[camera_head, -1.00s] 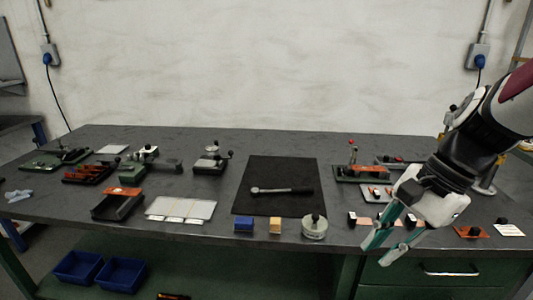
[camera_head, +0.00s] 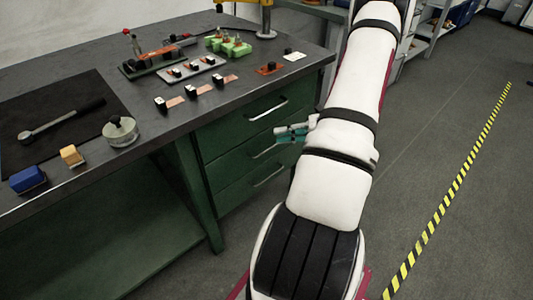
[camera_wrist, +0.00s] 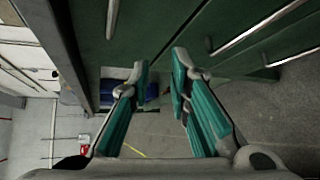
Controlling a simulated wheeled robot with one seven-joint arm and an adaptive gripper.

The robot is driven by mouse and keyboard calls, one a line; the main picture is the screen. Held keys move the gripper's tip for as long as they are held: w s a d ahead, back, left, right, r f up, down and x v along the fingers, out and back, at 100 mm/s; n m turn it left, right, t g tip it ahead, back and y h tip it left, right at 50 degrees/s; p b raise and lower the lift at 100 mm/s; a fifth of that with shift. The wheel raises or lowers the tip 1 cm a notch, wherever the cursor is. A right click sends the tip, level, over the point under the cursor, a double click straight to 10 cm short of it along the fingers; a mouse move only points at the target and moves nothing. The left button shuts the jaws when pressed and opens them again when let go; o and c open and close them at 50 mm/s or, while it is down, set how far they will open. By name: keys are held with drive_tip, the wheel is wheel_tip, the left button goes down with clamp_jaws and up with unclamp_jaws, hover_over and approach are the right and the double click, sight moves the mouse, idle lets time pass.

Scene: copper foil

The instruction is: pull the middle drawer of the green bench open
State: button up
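The green bench has a stack of three drawers at its right end in the head view. All three fronts look flush with the bench. The middle drawer's bar handle (camera_head: 264,151) is partly hidden by my gripper (camera_head: 280,132), whose teal fingers point toward the drawer fronts. In the wrist view my gripper (camera_wrist: 160,65) is open and empty, with a gap between its fingertips. A long metal handle, apparently the middle drawer's (camera_wrist: 258,29), lies just right of the right fingertip, not between the fingers. I cannot tell the exact gap to it.
The top handle (camera_head: 268,110) and bottom handle (camera_head: 269,177) sit above and below. The worktop carries small blocks, a black mat (camera_head: 85,105) and a green fixture (camera_head: 228,45). Open grey floor lies right of the bench, with a yellow-black stripe (camera_head: 450,190).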

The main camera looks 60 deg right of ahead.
sight(270, 147)
drive_tip(key=s+d+f+m+t+h+b, duration=0.2)
drive_tip(key=s+d+f+m+h, duration=0.35)
drive_tip(key=f, duration=0.45)
drive_tip(key=shift+m+y, duration=0.75)
drive_tip(key=shift+m, duration=0.1)
drive_tip(key=x, duration=0.4)
drive_tip(key=b+x, duration=0.1)
drive_tip(key=x, duration=0.3)
drive_tip(key=b+x, duration=0.1)
drive_tip(key=x, duration=0.4)
drive_tip(key=shift+w+a+r, duration=0.1)
drive_tip(key=shift+a+r, duration=0.1)
drive_tip(key=shift+a, duration=0.1)
clamp_jaws()
